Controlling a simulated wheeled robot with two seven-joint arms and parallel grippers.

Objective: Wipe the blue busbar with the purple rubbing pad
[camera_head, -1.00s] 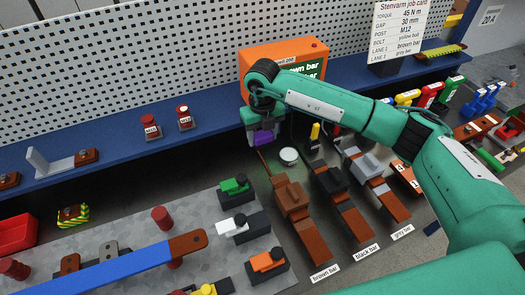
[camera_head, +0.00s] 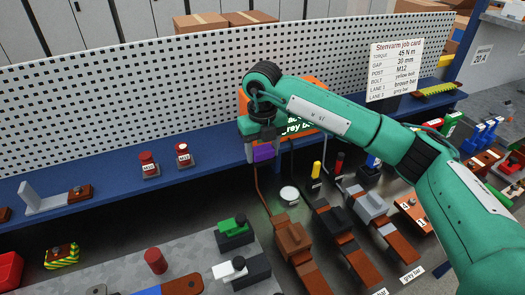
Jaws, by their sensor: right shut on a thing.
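My right gripper (camera_head: 260,143) is shut on the purple rubbing pad (camera_head: 264,153). It holds the pad in front of the orange-framed display, near the blue shelf's front edge. The pad is partly hidden by the gripper. My left gripper is not in view.
A green-topped block (camera_head: 234,228) and a white-topped block (camera_head: 240,267) stand on the grey panel near a red post (camera_head: 156,261). Brown, black and grey bar assemblies stand at right. Red M10 and M12 posts (camera_head: 183,155) stand on the blue shelf (camera_head: 110,178) before a perforated board.

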